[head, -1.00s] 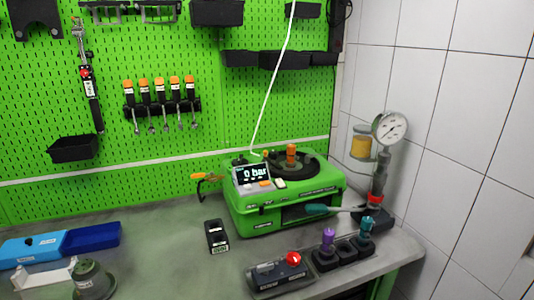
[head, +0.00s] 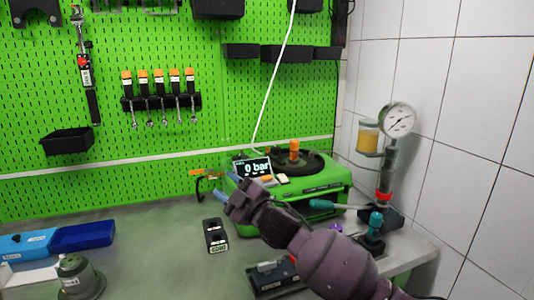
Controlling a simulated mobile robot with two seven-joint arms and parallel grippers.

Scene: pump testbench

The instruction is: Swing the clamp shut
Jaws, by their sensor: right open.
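The green pump testbench case (head: 330,205) stands on the bench, with a display reading 0 bar and a round black top. A clamp (head: 199,183) with an orange handle and a black hooked arm sticks out from the left side of the case, swung away from it. My right gripper (head: 226,188) comes in from the lower right, in front of the case. Its bluish fingers are apart and empty, a little right of the clamp; I see no contact. The arm hides part of the case front. My left gripper is not in view.
A black box (head: 216,235) stands on the bench below the gripper. A dark control box (head: 273,277) is partly behind my arm. A pressure gauge (head: 398,119) stands at the right by the tiled wall. Blue trays (head: 82,237) lie at the left. The bench between is clear.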

